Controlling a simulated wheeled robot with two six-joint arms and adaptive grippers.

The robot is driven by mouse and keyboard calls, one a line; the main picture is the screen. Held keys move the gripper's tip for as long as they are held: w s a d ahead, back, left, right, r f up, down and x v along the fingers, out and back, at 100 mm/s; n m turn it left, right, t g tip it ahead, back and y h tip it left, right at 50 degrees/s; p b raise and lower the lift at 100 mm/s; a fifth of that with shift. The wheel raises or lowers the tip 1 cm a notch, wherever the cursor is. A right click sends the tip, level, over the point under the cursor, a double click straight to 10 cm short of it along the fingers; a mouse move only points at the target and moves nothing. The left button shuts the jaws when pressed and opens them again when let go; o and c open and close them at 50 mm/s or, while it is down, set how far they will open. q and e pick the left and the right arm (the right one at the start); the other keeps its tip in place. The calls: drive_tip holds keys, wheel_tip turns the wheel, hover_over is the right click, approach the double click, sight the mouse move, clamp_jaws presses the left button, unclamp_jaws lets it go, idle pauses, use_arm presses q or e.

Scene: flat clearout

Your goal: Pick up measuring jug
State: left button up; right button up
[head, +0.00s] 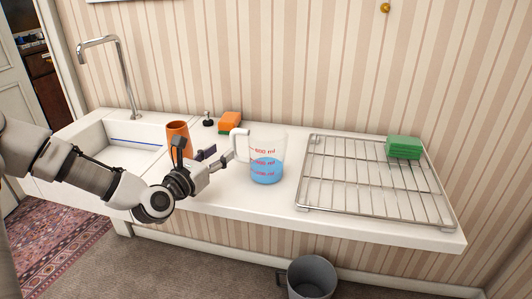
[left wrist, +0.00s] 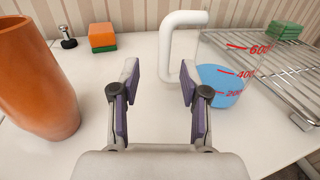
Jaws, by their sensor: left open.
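The measuring jug (head: 267,160) stands upright on the white counter, clear-sided with red markings, blue liquid inside and a white handle on its left. It also shows in the left wrist view (left wrist: 225,80), where its handle (left wrist: 166,45) is just beyond the right finger. My left gripper (head: 217,158) is open and empty, just left of the jug, with its fingers pointing toward the handle side. In the left wrist view the two purple-padded fingers (left wrist: 159,88) are spread apart, with bare counter between them. I cannot tell whether the right finger touches the handle. My right gripper is not in view.
An orange cup (head: 178,137) stands close behind and left of my left gripper. An orange and green sponge (head: 230,122) and a small dark stopper (head: 208,120) are at the wall. A wire rack (head: 372,185) with green sponges (head: 404,147) lies right of the jug. The sink (head: 125,150) is left.

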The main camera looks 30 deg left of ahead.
sight(231, 144)
use_arm(q)
drive_tip(key=shift+d+r, duration=0.2)
drive_tip(key=shift+w+r, duration=0.1)
drive_tip(key=shift+w, duration=0.1)
drive_tip(key=w, duration=0.5)
drive_tip(key=shift+w+d, duration=0.25)
drive_tip(key=shift+a, duration=0.1)
drive_tip(key=shift+c, duration=0.7)
clamp_jaws()
